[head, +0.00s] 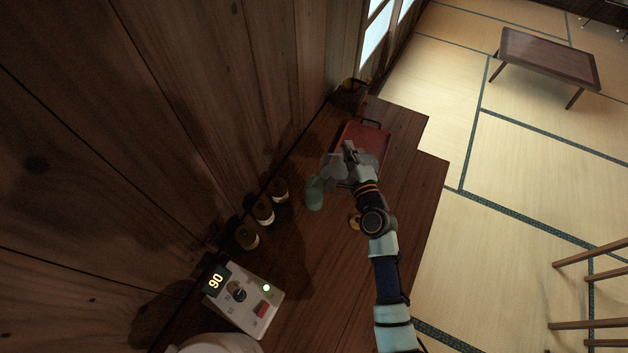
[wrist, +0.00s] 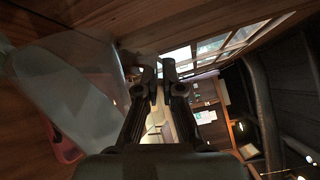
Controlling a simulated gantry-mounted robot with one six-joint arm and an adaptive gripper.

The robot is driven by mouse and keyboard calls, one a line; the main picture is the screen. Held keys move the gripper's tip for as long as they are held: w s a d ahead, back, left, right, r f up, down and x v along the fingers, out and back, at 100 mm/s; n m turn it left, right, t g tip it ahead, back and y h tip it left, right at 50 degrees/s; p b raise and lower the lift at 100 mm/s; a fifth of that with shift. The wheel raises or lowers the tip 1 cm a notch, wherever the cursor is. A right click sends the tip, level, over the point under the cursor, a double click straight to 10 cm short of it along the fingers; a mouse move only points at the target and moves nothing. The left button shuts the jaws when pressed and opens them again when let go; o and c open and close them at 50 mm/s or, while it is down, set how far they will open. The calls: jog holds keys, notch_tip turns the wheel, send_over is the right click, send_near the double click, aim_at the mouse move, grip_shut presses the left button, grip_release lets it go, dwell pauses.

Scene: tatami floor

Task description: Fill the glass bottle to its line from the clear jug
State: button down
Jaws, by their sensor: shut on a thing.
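The clear jug (head: 333,168) is a pale see-through shape at the middle of the head view. It also fills the left of the wrist view (wrist: 70,90), where it lies at a slant. My gripper (head: 350,155) is shut on the jug; its fingers (wrist: 158,78) show close together in the wrist view. The green glass bottle (head: 315,195) stands on the wooden counter, just below and left of the jug. Its line and the liquid level are too small to tell. I cannot tell whether liquid is flowing.
A red tray (head: 374,131) lies on the counter (head: 319,249) behind the jug. Several dark jars (head: 263,212) stand along the wall at left. A control box (head: 243,299) showing 90 is at the near left. A small round brown thing (head: 354,222) sits by my arm.

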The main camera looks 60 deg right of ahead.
jog(key=shift+w+a+r, duration=0.2)
jog(key=shift+w+r, duration=0.05)
dwell(1.0)
